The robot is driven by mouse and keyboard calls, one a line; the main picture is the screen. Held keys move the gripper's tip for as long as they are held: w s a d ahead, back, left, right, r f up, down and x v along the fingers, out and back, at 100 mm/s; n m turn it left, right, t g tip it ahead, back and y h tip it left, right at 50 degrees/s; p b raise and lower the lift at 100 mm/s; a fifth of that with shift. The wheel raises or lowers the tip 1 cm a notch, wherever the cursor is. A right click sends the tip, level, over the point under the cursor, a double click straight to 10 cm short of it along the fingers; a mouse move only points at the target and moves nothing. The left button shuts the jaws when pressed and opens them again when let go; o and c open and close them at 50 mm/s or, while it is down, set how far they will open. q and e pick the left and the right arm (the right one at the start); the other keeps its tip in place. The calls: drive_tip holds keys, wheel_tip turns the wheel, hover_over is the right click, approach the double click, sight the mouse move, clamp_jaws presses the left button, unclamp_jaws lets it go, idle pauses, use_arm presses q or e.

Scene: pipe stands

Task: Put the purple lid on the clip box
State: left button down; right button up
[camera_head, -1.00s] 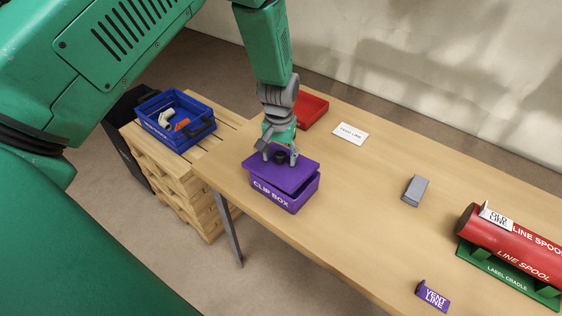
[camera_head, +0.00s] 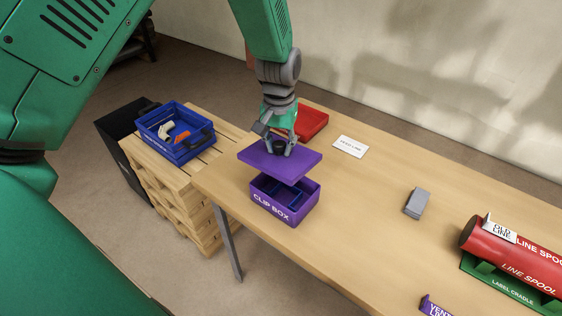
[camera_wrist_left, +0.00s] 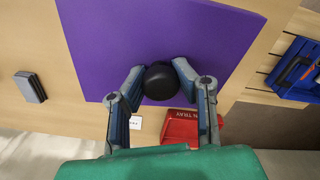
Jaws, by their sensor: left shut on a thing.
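The purple lid (camera_head: 279,160) is a flat slab with a dark round knob (camera_wrist_left: 160,81) on top. My left gripper (camera_head: 279,146) is shut on that knob and holds the lid up in the air. In the left wrist view the two fingers (camera_wrist_left: 152,88) are on either side of the knob. The purple clip box (camera_head: 284,200) stands below the lid on the table near its left end. It is uncovered, and part of its inside with dividers shows. A visible gap separates the lid from the box. My right gripper is in neither view.
A red tray (camera_head: 312,122) and a white card (camera_head: 350,146) lie behind the box. A grey block (camera_head: 416,203) and a red line spool (camera_head: 505,247) on a green cradle (camera_head: 484,270) are to the right. A blue bin (camera_head: 178,150) sits on a wooden pallet stack (camera_head: 165,193) at left.

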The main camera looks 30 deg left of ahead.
sight(286, 158)
use_arm(q)
drive_tip(key=shift+d+r, duration=0.1)
drive_tip(key=shift+r, duration=0.3)
drive_tip(key=shift+s+d+f+t+y+b, duration=0.2)
drive_tip(key=shift+s+d+f+t+b, duration=0.15)
drive_tip(key=shift+d+f, duration=0.2)
drive_tip(key=shift+s+d+f+t+y+b, duration=0.15)
drive_tip(key=shift+d+f+t+y+b, duration=0.1)
drive_tip(key=shift+d+f+b, duration=0.3)
drive_tip(key=shift+d, duration=0.15)
drive_tip(key=shift+a+p, duration=0.25)
drive_tip(key=shift+p, duration=0.35)
wheel_tip(286, 158, down, 5)
drive_tip(key=b, duration=0.2)
drive_tip(key=shift+d+f+b, duration=0.1)
drive_tip(key=shift+f+b, duration=0.1)
drive_tip(key=shift+b, duration=0.15)
drive_tip(key=shift+p, duration=0.3)
drive_tip(key=shift+f+b, duration=0.35)
drive_tip(key=shift+f, duration=0.45)
